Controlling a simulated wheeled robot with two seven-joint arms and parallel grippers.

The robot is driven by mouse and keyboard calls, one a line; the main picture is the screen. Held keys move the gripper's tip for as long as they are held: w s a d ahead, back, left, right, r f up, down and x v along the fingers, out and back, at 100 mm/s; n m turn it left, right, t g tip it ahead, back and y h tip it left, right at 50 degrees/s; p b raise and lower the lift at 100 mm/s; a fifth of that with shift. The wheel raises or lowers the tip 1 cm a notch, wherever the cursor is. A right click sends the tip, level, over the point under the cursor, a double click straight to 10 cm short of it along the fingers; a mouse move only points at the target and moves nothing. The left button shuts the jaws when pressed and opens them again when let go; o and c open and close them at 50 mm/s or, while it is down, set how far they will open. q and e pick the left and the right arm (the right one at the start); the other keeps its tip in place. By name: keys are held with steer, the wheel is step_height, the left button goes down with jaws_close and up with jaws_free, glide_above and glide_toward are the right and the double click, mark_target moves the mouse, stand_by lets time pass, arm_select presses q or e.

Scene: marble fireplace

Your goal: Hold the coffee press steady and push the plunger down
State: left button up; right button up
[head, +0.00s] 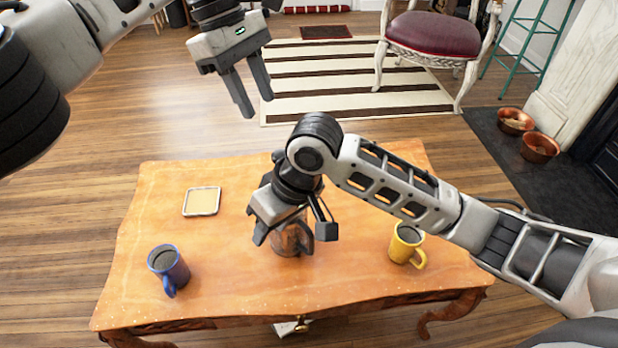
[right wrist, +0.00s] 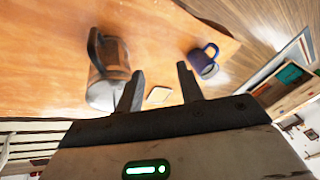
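The coffee press (head: 287,240) stands on the wooden table, a copper-coloured body with a dark handle. My right gripper (head: 293,234) covers much of it in the head view, and its plunger cannot be made out. In the right wrist view the press (right wrist: 116,60) is left of the left finger, outside the gap. My right gripper (right wrist: 160,69) is open, with nothing between its fingers; whether a finger touches the press cannot be told. My left gripper (head: 257,106) is open and empty, pointing down over the floor beyond the table's far edge.
On the table (head: 240,290) stand a blue mug (head: 169,268) at left and a yellow mug (head: 406,245) at right. A small square coaster (head: 202,201) lies at the far left. A red-seated chair (head: 432,33) and striped rug (head: 350,85) are beyond.

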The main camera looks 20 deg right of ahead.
mark_target(309, 228)
steer(key=w+d+r+m+g+h, duration=0.1)
steer(key=w+d+r+h, duration=0.1)
steer(key=d+r+h, duration=0.35)
steer(key=shift+y, duration=0.75)
steer(key=f, duration=0.5)
steer(key=d+f, duration=0.1)
steer(key=f, duration=0.9)
steer(key=shift+w+d+f, duration=0.15)
steer(key=shift+d+f, duration=0.05)
steer(key=shift+d, duration=0.15)
jaws_close()
arm_select(q)
steer(key=shift+c, duration=0.3)
